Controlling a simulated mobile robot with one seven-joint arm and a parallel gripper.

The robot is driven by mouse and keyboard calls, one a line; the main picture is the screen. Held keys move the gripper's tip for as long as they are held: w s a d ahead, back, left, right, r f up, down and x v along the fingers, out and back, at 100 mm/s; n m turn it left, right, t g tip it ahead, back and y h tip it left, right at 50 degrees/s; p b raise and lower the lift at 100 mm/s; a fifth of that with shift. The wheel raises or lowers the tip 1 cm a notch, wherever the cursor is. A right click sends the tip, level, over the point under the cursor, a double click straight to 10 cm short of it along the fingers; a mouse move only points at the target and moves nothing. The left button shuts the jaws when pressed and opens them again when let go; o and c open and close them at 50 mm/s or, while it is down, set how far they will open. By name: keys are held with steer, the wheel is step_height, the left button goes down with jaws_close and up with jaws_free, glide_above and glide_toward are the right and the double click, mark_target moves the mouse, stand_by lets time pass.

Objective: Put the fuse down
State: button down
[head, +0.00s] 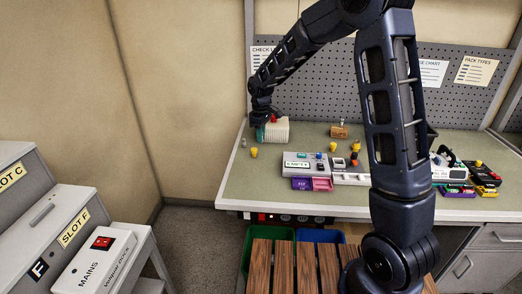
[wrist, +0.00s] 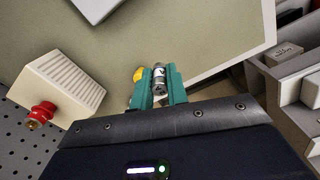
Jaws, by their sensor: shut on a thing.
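In the wrist view, my gripper (wrist: 158,86) has its two teal fingers shut on a fuse (wrist: 160,80), a small cylinder with metal ends and a dark and white middle. The fuse sits between the fingertips, over the bench (wrist: 210,50) near its edge. I cannot tell whether it touches the bench top. In the head view, my gripper is at the bench's far left, by a pale ribbed box, and the fuse cannot be made out for sure.
The ribbed box (wrist: 65,85) with a red knob (wrist: 41,113) stands close to my gripper. A yellow cap (head: 254,152) is also close. A grey device (head: 305,165), purple and pink packs, and a brown block (head: 339,131) lie farther right. Bare bench lies between.

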step_height(320, 180, up, 6)
steer(key=shift+r, duration=0.35)
steer(key=shift+w+d+r, duration=0.1)
steer(key=shift+w+d, duration=0.05)
steer(key=shift+w, duration=0.1)
steer(key=w+d+r+m, duration=0.2)
steer(key=w+d+m, duration=0.5)
steer(key=w, duration=0.5)
step_height(320, 180, up, 3)
steer(key=m, duration=1.2)
glide_above(339, 128)
steer(key=f, duration=1.9)
steer(key=shift+s+a+f, duration=0.15)
steer(key=shift+s+f, duration=0.15)
steer(key=shift+f, duration=0.1)
steer(key=shift+f, duration=0.15)
